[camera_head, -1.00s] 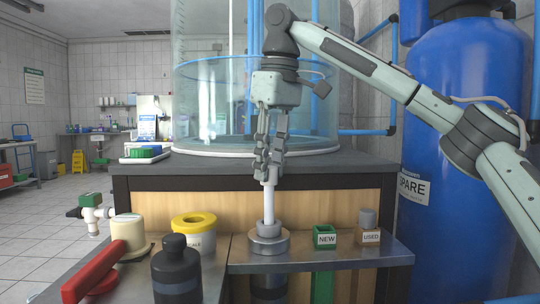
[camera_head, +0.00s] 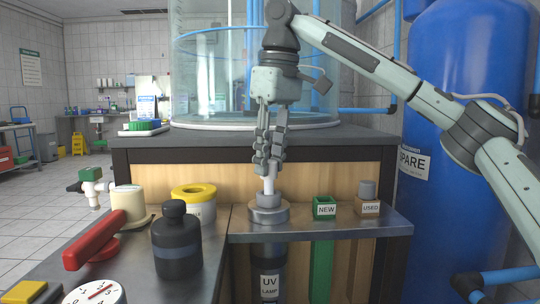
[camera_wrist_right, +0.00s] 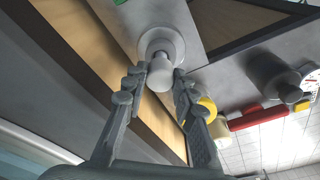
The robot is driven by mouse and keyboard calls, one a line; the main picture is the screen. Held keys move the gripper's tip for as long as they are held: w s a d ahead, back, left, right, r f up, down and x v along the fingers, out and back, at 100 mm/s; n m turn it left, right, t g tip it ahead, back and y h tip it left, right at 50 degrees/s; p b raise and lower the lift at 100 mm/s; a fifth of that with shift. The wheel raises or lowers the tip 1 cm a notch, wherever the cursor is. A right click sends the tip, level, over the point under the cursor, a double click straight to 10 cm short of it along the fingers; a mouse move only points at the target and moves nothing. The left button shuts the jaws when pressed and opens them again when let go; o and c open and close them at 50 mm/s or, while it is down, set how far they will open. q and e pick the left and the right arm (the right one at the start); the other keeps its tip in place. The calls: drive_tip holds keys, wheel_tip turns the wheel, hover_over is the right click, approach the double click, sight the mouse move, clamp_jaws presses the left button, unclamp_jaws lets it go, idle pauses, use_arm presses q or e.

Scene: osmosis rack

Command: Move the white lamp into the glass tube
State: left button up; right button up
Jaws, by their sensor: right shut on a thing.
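My right gripper (camera_head: 268,168) points straight down and is shut on the white lamp (camera_head: 269,186). Only a short upright length of the lamp shows below the fingers. Its lower end goes into the grey collar (camera_head: 269,200) on a round metal base (camera_head: 269,214) at the bench edge. In the right wrist view, the lamp (camera_wrist_right: 160,75) is between the fingertips, in line with the pale round collar (camera_wrist_right: 160,44). A separate glass tube inside the collar cannot be made out. Below the bench is a dark cylinder labelled UV LAMP (camera_head: 269,266). My left gripper is not in view.
A green NEW holder (camera_head: 324,209) and a wooden USED holder (camera_head: 368,206) stand right of the collar. A yellow-rimmed pot (camera_head: 194,197), dark bottle (camera_head: 176,241) and red-handled valve (camera_head: 95,242) stand left. A large clear tank (camera_head: 210,85) is behind; a blue tank (camera_head: 465,80) is right.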

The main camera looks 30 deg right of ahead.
drive_tip(key=shift+f, duration=1.25)
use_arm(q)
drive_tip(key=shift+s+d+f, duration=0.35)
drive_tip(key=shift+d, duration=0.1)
use_arm(e)
drive_tip(key=o, duration=0.9)
drive_tip(key=shift+o, duration=0.6)
drive_tip(key=o, duration=0.3)
wheel_tip(320, 180, up, 6)
drive_tip(key=p, duration=0.6)
drive_tip(key=shift+p, duration=0.4)
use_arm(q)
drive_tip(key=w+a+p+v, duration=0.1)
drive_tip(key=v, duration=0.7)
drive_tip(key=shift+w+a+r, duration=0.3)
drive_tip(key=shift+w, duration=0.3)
use_arm(e)
drive_tip(key=shift+r, duration=0.95)
